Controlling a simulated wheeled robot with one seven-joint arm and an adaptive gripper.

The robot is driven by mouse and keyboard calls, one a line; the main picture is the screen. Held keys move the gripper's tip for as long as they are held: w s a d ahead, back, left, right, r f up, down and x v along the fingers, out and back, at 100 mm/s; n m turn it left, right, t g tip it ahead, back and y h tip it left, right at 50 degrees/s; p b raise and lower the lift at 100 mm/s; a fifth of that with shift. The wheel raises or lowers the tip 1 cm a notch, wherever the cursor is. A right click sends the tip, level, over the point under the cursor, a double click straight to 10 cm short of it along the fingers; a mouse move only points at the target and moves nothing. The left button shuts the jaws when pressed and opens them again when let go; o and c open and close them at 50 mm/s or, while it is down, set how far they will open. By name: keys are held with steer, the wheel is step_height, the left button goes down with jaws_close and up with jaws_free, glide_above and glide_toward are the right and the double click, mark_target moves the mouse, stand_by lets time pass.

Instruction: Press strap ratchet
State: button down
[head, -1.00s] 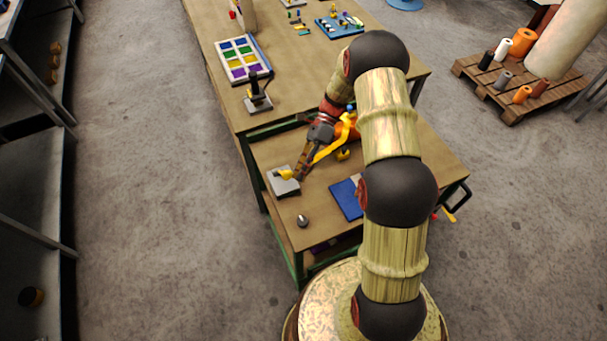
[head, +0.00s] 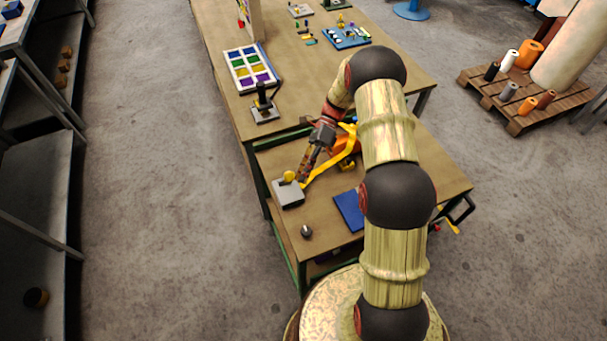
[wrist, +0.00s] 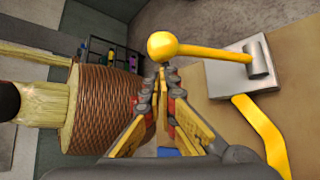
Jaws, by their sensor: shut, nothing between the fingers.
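The strap ratchet is a light grey block (head: 288,194) with a yellow ball-ended lever (head: 289,176), on the lower table's near left part. In the wrist view the lever (wrist: 215,50) runs from a grey pivot on the block (wrist: 237,72) to its ball at upper centre. A yellow strap (head: 325,171) runs from the block towards an orange thing (head: 344,145) partly hidden by my arm. My gripper (head: 303,178) is shut and empty, pointing down beside the lever. In the wrist view its fingertips (wrist: 162,76) are just below the ball; I cannot tell whether they touch it.
A blue panel (head: 349,211) and a small dark knob (head: 306,231) lie on the lower table (head: 325,217). A black-handled device (head: 264,108) and a colour-grid tray (head: 250,69) stand on the higher table behind. Open floor lies to the left.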

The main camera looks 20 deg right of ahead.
steer(key=shift+w+r, duration=0.1)
steer(key=shift+w, duration=0.05)
steer(key=v, duration=1.1)
steer(key=shift+w+d, duration=0.15)
steer(key=shift+d, duration=0.2)
steer(key=shift+r, duration=0.15)
